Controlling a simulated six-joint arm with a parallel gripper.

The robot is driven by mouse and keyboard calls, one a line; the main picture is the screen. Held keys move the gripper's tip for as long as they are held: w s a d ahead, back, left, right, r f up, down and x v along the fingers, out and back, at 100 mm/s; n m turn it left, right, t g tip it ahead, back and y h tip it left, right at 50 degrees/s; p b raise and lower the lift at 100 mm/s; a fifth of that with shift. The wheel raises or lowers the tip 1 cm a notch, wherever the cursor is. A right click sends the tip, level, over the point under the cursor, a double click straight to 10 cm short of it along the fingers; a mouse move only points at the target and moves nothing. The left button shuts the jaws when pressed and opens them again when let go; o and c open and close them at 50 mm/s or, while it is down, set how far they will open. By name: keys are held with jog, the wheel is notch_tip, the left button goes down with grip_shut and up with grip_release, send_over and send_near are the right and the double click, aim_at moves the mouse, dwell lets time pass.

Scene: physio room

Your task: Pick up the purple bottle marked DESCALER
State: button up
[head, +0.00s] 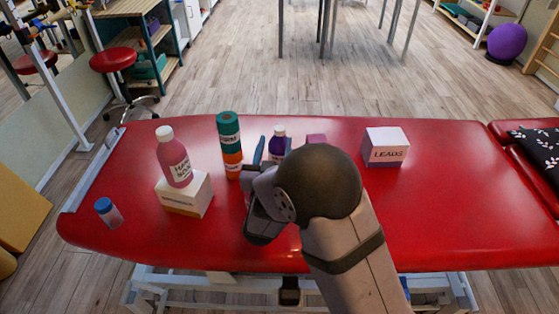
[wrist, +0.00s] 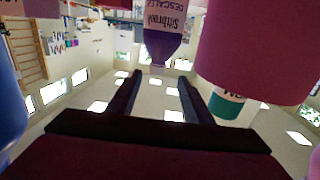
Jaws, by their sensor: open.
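The purple bottle (head: 278,146) with a white cap stands on the red treatment table, just beyond my gripper (head: 268,160). My arm hides its lower part in the head view. In the wrist view, which is upside down, the purple bottle (wrist: 161,45) shows a white label with DESCALER partly readable. It appears beyond the tips of my gripper (wrist: 158,88), roughly in line with the gap between them. My gripper is open, with nothing seen between the fingers.
A teal can (head: 228,124) on an orange one stands left of the bottle. A pink bottle (head: 178,165) stands on a white box (head: 186,199). A LEADS box (head: 386,148) is at right. In the wrist view, a large pink thing (wrist: 255,50) is close beside the fingers.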

aim_at(279, 134)
jog(key=shift+w+d, duration=0.15)
jog(key=shift+w, duration=0.1)
jog(key=shift+w+d+f+p, duration=0.15)
jog(key=shift+w+p, duration=0.1)
jog(key=shift+w, duration=0.9)
jog(key=shift+w+d+p, duration=0.1)
jog(key=shift+w+p, duration=0.15)
jog(key=shift+w, duration=0.85)
jog(key=shift+w+d+f+p, duration=0.15)
jog(key=shift+w+p, duration=0.1)
jog(key=shift+w, duration=0.9)
grip_shut()
jog(key=shift+r, duration=0.15)
